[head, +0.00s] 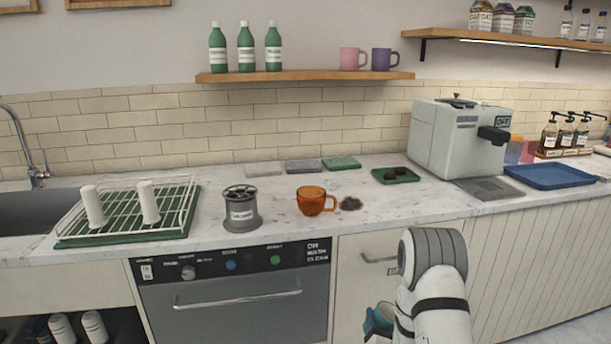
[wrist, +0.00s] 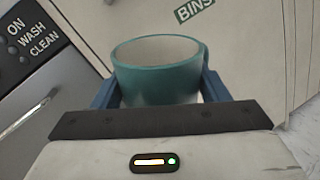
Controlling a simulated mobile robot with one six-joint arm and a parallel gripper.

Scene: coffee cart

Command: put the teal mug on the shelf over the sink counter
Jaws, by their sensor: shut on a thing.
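The teal mug (wrist: 158,84) is between the blue fingers of my gripper (wrist: 158,92) in the wrist view, which are shut on it. Its open rim shows and it looks empty. In the head view the teal mug (head: 384,316) is mostly hidden behind my arm, low in front of the cabinet, below the counter top. The wooden shelf (head: 300,76) over the sink counter is on the tiled wall. It holds several green bottles (head: 246,48) at its left, and a pink mug (head: 350,58) and a purple mug (head: 382,59) at its right.
The counter (head: 275,198) holds a dish rack (head: 75,238), a grey canister (head: 241,210), an orange cup (head: 312,201) beside a dark spill, and a coffee machine (head: 455,135). The shelf has bare room between the bottles and the pink mug.

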